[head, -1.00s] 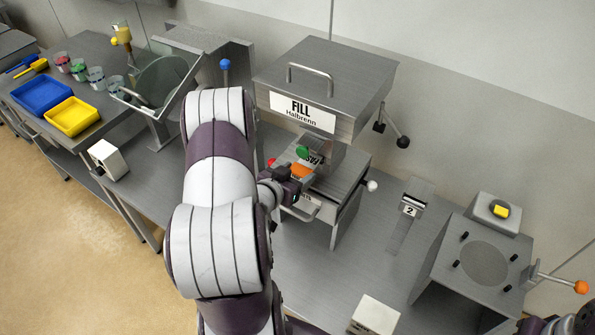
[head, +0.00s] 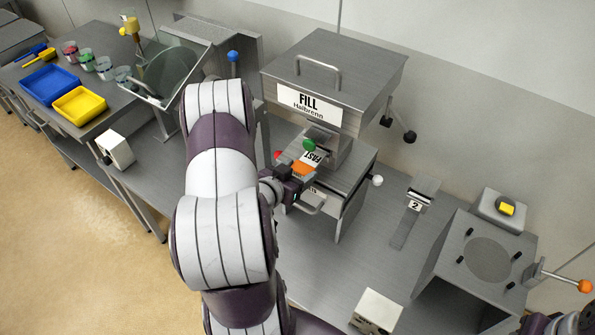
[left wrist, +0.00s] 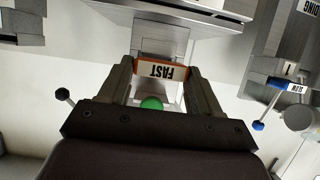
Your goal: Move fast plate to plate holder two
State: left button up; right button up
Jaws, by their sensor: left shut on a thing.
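The fast plate is a flat plate with an orange end (head: 301,168) and a white FAST label (head: 313,158). It is at the front of the FILL machine, below its hood; its far part is hidden. My left gripper (head: 290,177) is shut on its orange end. In the left wrist view, the orange end (left wrist: 160,71) is between the fingers (left wrist: 158,82). Plate holder two (head: 415,206) is a narrow grey bracket labelled 2, standing on the bench to the right of the machine. Only a dark part of my right arm shows at the lower right corner.
The FILL machine (head: 330,85) has a green knob (head: 309,144) close to the plate. A grey stand with a round mesh (head: 488,259) is right of the holder. A white box (head: 377,312) is near the bench front. Bench between machine and holder is clear.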

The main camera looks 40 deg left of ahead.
pick_arm(q)
jog(key=shift+s, duration=0.15)
jog(key=shift+s+d+p, duration=0.2)
jog(key=shift+s+p, duration=0.15)
jog(key=shift+s, duration=1.35)
jog(key=s+d+p, duration=0.1)
jog(key=s, duration=0.8)
jog(key=shift+s, duration=0.25)
